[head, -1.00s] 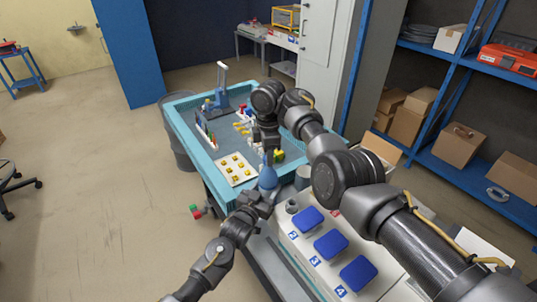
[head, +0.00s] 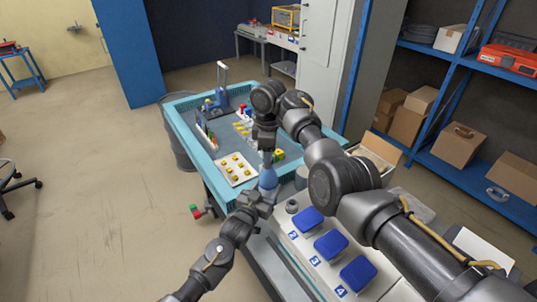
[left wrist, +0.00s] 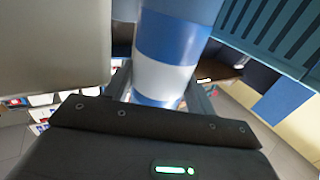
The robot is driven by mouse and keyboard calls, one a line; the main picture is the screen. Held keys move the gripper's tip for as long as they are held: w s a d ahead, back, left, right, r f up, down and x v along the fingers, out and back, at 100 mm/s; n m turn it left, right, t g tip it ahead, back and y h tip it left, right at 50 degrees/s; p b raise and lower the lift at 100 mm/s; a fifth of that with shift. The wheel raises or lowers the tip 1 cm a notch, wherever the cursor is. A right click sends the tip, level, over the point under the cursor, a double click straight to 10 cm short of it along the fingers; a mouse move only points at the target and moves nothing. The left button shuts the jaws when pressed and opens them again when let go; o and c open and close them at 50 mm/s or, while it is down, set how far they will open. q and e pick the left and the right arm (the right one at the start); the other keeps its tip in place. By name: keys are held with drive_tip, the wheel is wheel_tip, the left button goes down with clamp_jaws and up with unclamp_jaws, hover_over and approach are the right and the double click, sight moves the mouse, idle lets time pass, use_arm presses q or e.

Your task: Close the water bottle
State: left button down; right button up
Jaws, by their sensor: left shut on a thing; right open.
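The water bottle (head: 268,180) is blue and stands upright in front of the teal workbench's near corner. In the left wrist view the bottle (left wrist: 172,42) shows blue and white bands between my fingers. My left gripper (head: 262,197) is shut on the bottle's lower part. My right gripper (head: 267,149) is open, pointing down directly over the bottle's narrow top. The gap between my right fingers and the bottle top is too small to judge. I cannot make out a separate cap.
The teal workbench (head: 203,160) carries a white tray (head: 237,169) of yellow pieces and other parts. A white counter with blue-lidded sockets (head: 330,243) lies right of the bottle, with a grey cylinder (head: 302,177) close by. Open floor lies to the left.

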drive_tip(key=shift+r, duration=2.2)
wheel_tip(320, 180, up, 4)
drive_tip(key=n, duration=0.3)
drive_tip(key=shift+f, duration=0.25)
drive_tip(key=shift+c, duration=0.3)
drive_tip(key=shift+f, duration=4.05)
drive_tip(key=shift+c, duration=0.5)
